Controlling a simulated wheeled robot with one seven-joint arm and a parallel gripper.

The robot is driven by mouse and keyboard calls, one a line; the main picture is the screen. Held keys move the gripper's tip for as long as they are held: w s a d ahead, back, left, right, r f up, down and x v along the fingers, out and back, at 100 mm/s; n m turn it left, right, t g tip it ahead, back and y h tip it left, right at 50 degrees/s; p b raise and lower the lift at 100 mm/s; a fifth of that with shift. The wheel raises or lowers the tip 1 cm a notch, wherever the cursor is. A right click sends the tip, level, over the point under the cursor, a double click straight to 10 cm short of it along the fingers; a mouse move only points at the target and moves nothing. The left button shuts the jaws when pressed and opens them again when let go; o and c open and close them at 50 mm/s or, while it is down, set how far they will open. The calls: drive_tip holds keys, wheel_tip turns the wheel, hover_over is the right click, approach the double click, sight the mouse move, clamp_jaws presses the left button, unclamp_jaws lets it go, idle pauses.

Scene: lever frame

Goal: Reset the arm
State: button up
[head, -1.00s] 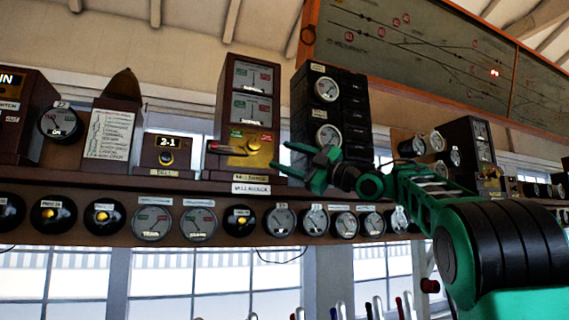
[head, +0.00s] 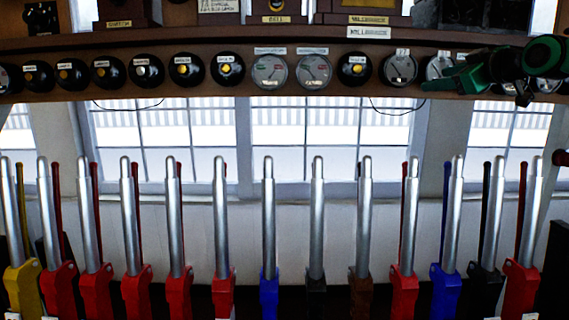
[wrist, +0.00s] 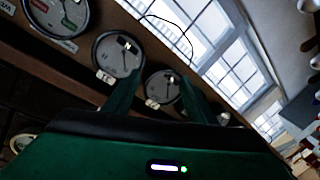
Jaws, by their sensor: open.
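My green arm and gripper (head: 452,80) are at the upper right of the head view, in front of the instrument shelf. In the wrist view the two fingers of my gripper (wrist: 158,98) stand apart with nothing between them. Two round dials, a left one (wrist: 118,54) and a right one (wrist: 162,87), show behind the fingers. I cannot tell how far the fingertips are from the dials. My gripper holds nothing.
A row of levers with silver handles (head: 268,205) and coloured bases stands below. The shelf (head: 230,45) carries black bells and grey dials (head: 270,70). Windows (head: 165,140) lie behind. Clear air lies between the shelf and the lever tops.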

drive_tip(key=s+d+f+m+g+h, duration=0.1)
drive_tip(key=s+f+m+g, duration=0.1)
drive_tip(key=s+f, duration=0.45)
drive_tip(key=s+d+f+m+g+h, duration=0.1)
drive_tip(key=s+d+f+m+g, duration=0.15)
drive_tip(key=f, duration=0.75)
drive_tip(key=s+d+f+m+g+h, duration=0.1)
drive_tip(key=s+f+m+g+h, duration=0.15)
drive_tip(key=s+f, duration=0.4)
drive_tip(key=s+a+f+m+g, duration=0.2)
drive_tip(key=s+f+m+g, duration=0.2)
drive_tip(key=s+f, duration=0.7)
drive_tip(key=s+a+f+m+g+y, duration=0.1)
drive_tip(key=s+f+g, duration=0.4)
drive_tip(key=s+f, duration=0.6)
drive_tip(key=s+a+m, duration=0.1)
drive_tip(key=s+m, duration=0.1)
drive_tip(key=s, duration=0.5)
drive_tip(key=shift+a+f+m, duration=0.15)
drive_tip(key=shift+f+m, duration=0.05)
drive_tip(key=shift+m, duration=0.2)
drive_tip(key=shift+y, duration=0.25)
drive_tip(key=shift+w+f, duration=0.25)
drive_tip(key=shift+w, duration=0.3)
